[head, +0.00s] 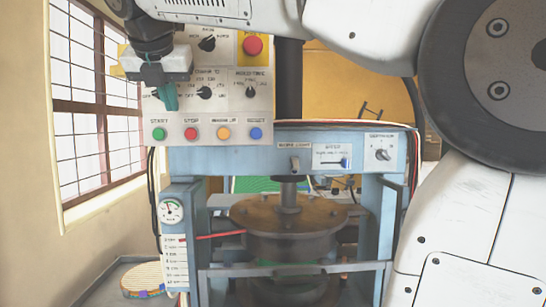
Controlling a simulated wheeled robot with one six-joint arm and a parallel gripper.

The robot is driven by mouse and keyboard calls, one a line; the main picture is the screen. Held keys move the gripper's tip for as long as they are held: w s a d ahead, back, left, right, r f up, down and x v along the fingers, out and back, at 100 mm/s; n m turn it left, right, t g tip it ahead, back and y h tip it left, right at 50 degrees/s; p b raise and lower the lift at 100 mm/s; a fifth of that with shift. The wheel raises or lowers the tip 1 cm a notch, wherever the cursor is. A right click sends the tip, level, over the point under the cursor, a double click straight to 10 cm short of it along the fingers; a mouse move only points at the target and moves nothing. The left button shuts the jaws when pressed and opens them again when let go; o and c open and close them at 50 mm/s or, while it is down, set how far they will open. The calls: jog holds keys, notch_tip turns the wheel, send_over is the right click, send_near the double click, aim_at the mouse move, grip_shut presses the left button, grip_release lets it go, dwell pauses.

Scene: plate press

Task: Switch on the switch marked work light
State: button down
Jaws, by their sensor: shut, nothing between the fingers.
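The switch marked work light (295,164) is a small metal lever on the blue front beam of the press, below its dark label. Which way the lever is set is too small to tell. My gripper (169,104) hangs at the upper left, in front of the left side of the white control panel (221,112), pointing down. Its teal fingers are shut and empty. It is well to the left of the switch and higher, apart from it. It hides part of the panel's left dial.
The panel has dials, a red mushroom button (252,45) and a row of coloured buttons (190,133). Right of the switch are a slider plate (331,157) and a small knob (382,154). The press plate (260,214) is below. A barred window (100,110) is left.

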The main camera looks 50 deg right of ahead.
jog(key=s+a+f+m+g+y, duration=0.1)
jog(key=s+f+m+y, duration=0.1)
jog(key=s+f+m, duration=0.6)
jog(key=s+a+f+m+g+y, duration=0.2)
jog(key=s+f+m, duration=0.6)
jog(key=f, duration=0.8)
jog(key=s+a+f+m+g+y, duration=0.1)
jog(key=s+f+m+g+y, duration=0.1)
jog(key=s+f+m, duration=0.6)
notch_tip(320, 180, down, 5)
jog(key=shift+s+a+r+m, duration=0.15)
jog(key=shift+a+m, duration=0.25)
jog(key=shift+m, duration=0.8)
